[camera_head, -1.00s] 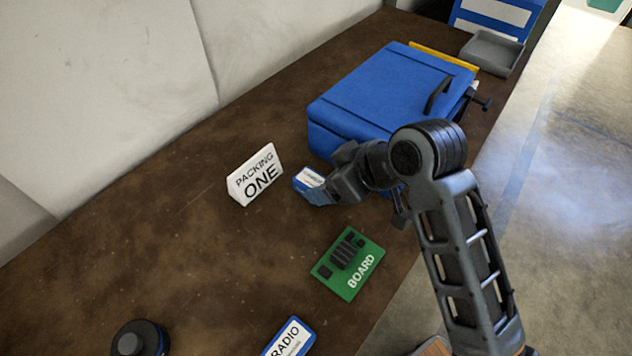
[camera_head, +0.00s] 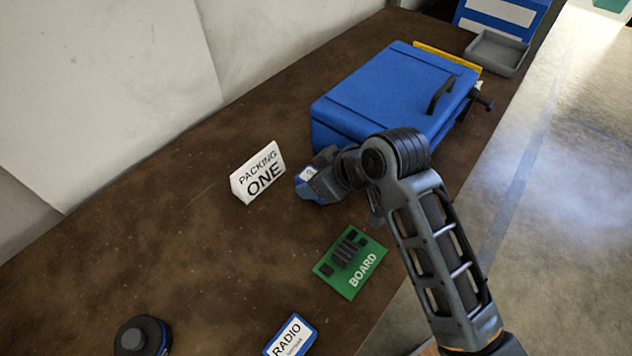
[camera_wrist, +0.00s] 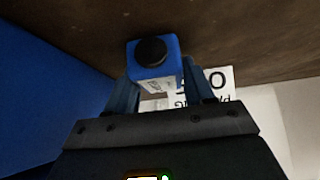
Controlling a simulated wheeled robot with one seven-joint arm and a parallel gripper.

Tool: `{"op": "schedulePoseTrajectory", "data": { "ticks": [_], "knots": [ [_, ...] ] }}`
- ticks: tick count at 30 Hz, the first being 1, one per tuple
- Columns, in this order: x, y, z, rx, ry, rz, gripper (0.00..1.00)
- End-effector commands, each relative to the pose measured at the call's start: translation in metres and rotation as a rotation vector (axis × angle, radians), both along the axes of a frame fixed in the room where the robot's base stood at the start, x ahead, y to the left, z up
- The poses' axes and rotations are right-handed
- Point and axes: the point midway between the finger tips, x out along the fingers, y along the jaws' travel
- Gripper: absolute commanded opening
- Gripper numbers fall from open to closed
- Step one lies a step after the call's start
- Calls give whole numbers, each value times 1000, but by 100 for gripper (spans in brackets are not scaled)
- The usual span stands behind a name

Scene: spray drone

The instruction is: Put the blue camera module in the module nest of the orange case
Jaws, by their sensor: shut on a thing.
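The blue camera module (camera_wrist: 153,66) is a small blue block with a round black lens and a white label. My gripper (camera_head: 312,186) is shut on it and holds it between the PACKING ONE sign and the blue case. In the head view the module (camera_head: 304,186) is mostly covered by the fingers. In the wrist view my gripper (camera_wrist: 160,92) has a finger on each side of the module. A closed blue case (camera_head: 390,88) with a black handle stands just behind my gripper. I see no orange case and no module nest in these views.
A white PACKING ONE sign (camera_head: 257,173) stands left of my gripper. A green BOARD (camera_head: 350,262), a RADIO box (camera_head: 290,336) and a round black item (camera_head: 142,337) lie nearer. A grey tray (camera_head: 497,52) is at the far right. The table's left middle is clear.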

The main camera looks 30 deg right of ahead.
Motion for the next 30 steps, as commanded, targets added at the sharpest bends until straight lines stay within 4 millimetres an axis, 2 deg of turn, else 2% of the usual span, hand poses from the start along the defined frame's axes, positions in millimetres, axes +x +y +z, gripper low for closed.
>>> {"op": "schedulePoseTrajectory", "data": {
  "ticks": [1,9,17,30],
  "knots": [
    [0,0,0,0,0,0,41],
    [0,0,0,0,0,0,15],
    [0,0,6,0,-1,1,14],
    [1,0,83,0,-4,0,14]
  ]
}}
